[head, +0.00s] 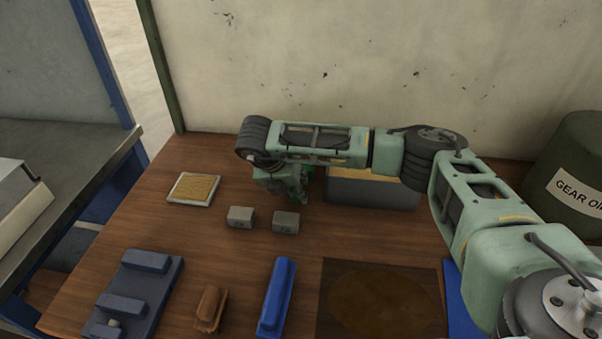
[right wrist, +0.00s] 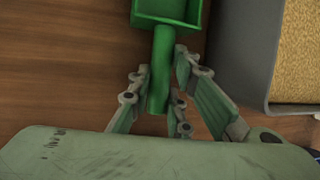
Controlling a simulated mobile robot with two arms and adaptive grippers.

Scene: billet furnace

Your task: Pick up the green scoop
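The green scoop (right wrist: 162,70) lies over the wooden tabletop in the right wrist view, its square pan at the top edge and its handle pointing down toward my gripper. My right gripper (right wrist: 163,72) has its fingers on both sides of the handle, very close to it. I cannot tell whether they press on it. In the head view my right gripper (head: 290,188) points down beside the grey bin, and the scoop is mostly hidden behind it, with only a little bright green showing. My left gripper is not in view.
The grey bin (head: 372,193) of tan grains stands just right of the gripper. Two small grey blocks (head: 240,216) (head: 286,222) sit in front. A framed tan pad (head: 193,188), blue holder (head: 139,289), brown piece (head: 210,307) and blue bar (head: 276,297) lie nearby. A wall closes the back.

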